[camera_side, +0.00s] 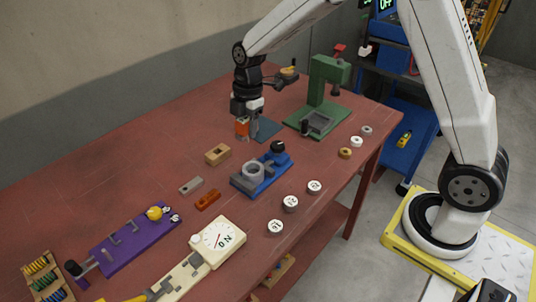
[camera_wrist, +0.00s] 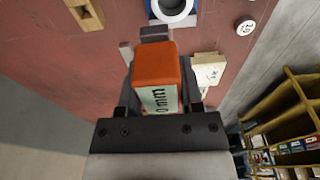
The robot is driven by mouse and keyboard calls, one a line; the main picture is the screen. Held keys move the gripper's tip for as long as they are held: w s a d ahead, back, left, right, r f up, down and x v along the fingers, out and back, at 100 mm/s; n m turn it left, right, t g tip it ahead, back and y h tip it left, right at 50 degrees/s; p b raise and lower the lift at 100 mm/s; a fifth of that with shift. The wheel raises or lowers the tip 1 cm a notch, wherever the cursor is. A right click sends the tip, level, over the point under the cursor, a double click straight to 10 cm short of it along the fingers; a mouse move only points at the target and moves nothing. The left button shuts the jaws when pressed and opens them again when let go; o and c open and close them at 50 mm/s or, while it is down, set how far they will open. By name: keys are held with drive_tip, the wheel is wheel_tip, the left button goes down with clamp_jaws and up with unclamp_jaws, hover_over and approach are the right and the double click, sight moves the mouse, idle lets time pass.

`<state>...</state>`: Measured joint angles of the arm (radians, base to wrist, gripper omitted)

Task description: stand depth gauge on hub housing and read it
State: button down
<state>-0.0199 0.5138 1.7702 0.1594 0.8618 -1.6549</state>
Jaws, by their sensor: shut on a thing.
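The depth gauge is an orange block (camera_wrist: 156,66) with a pale display that shows "mm" and a 0, upside down in the wrist view. A grey foot shows at its far end. My gripper (camera_side: 243,131) is shut on the gauge, which appears as a small orange patch in the side view (camera_side: 241,127). What looks like the hub housing is a grey ring (camera_side: 253,171) in a blue fixture (camera_side: 272,181). The gauge is apart from it, up and left of it in the side view. Part of the ring (camera_wrist: 172,7) shows at the top of the wrist view.
A wooden block with a hole (camera_side: 217,154) and an orange part (camera_side: 208,199) lie left of the fixture. A green press (camera_side: 322,85) stands behind it. White numbered discs (camera_side: 290,203) lie to the right. A cream dial device (camera_side: 218,242) and a purple board (camera_side: 125,241) are in front.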

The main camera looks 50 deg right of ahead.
drive_tip(key=shift+s+r, duration=0.3)
drive_tip(key=shift+s, duration=0.35)
idle(0.4)
drive_tip(key=shift+s+a+f+n+g, duration=0.1)
drive_tip(key=shift+f+n, duration=0.15)
drive_tip(key=shift+n, duration=0.75)
drive_tip(key=shift+s+a+f+n+g, duration=0.15)
drive_tip(key=shift+f+n, duration=0.15)
drive_tip(key=shift+n, duration=0.7)
drive_tip(key=shift+s+f+n+g, duration=0.1)
drive_tip(key=shift+f+n, duration=0.15)
drive_tip(key=shift+n, duration=0.75)
drive_tip(key=shift+f, duration=0.2)
drive_tip(key=shift+f, duration=2.65)
drive_tip(key=shift+f, duration=1.7)
drive_tip(key=shift+c, duration=0.8)
unclamp_jaws()
